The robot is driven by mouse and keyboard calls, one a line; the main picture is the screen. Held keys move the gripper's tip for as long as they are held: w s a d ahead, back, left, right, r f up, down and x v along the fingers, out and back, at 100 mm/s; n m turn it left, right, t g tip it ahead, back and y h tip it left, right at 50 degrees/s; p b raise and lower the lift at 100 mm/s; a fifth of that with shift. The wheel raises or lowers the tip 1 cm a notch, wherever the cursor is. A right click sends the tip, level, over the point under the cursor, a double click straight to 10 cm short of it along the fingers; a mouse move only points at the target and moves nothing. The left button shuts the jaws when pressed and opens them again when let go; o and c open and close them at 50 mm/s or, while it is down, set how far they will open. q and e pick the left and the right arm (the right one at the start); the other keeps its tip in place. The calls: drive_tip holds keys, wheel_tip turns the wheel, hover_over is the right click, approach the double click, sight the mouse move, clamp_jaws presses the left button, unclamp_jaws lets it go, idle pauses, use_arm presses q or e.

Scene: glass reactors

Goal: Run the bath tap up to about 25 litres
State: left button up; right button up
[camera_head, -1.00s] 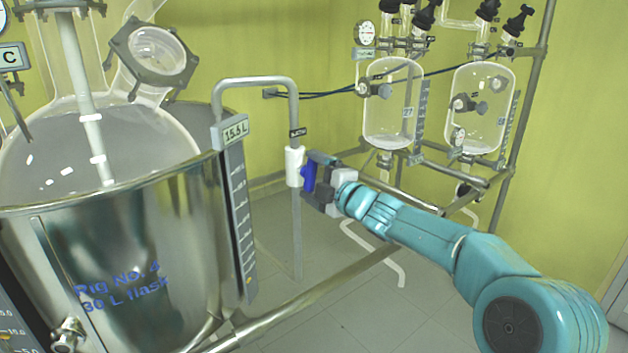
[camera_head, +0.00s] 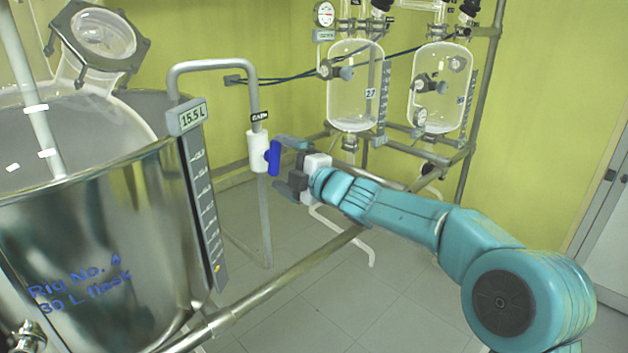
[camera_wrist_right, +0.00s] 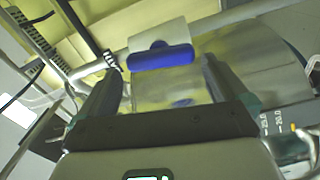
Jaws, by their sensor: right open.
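The bath tap is a white valve body (camera_head: 257,151) on a grey bent pipe at the bath's right, with a blue handle (camera_head: 274,158) standing upright. The steel bath (camera_head: 110,250) carries a display (camera_head: 187,117) reading 15.5 L, above a graduated scale strip (camera_head: 204,205). My right gripper (camera_head: 283,167) is open at the handle, one finger above it and one below. In the wrist view the blue handle (camera_wrist_right: 160,57) lies crosswise near the gap between the fingertips (camera_wrist_right: 164,75), not clasped. My left gripper is out of view.
A large glass flask (camera_head: 75,130) sits in the bath. Two glass vessels (camera_head: 355,85) (camera_head: 440,88) hang on a pipe frame behind. A steel rail (camera_head: 290,280) runs below my right arm.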

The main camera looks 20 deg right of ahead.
drive_tip(key=v, duration=1.3)
drive_tip(key=shift+s, duration=0.2)
drive_tip(key=shift+r, duration=0.1)
idle(6.4)
